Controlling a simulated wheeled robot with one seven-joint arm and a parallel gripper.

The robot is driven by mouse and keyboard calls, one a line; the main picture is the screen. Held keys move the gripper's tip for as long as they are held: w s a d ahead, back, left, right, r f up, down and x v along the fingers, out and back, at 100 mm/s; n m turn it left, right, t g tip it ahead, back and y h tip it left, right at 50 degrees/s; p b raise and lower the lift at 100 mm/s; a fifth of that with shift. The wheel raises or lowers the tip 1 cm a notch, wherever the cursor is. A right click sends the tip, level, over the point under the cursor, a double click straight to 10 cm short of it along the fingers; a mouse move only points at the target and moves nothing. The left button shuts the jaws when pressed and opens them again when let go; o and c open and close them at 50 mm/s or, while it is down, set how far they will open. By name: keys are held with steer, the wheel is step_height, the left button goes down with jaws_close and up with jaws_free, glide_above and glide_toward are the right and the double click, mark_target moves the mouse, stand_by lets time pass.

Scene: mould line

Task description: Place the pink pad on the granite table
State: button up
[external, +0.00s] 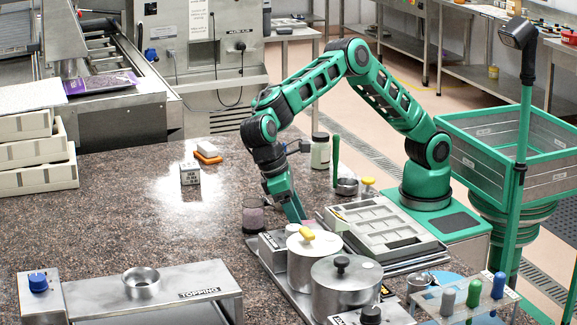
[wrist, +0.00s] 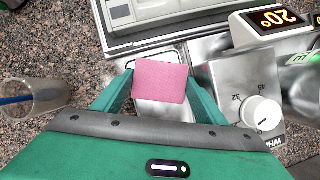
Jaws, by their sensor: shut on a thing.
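The pink pad (wrist: 161,81) is between my gripper's two green fingers in the wrist view. My gripper (wrist: 160,92) is shut on it. The pad is over a metal surface, and I cannot tell whether it touches what is below. In the external view my gripper (external: 297,217) points down behind the pots, and only a sliver of pink shows by its tip. The granite table (external: 120,210) is brown and speckled, with a wide bare stretch left of my arm.
A cup (wrist: 32,98) with a blue stick stands left of my gripper. A dial box (wrist: 245,92) and a lit display (wrist: 275,22) are close on the right. Two lidded pots (external: 345,287) stand in front. A printed cube (external: 190,174) and an orange-based block (external: 208,154) sit farther back.

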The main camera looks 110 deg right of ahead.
steer(key=shift+f, duration=0.4)
steer(key=o, duration=1.2)
steer(key=shift+w+a+r, duration=0.1)
steer(key=shift+r, duration=0.05)
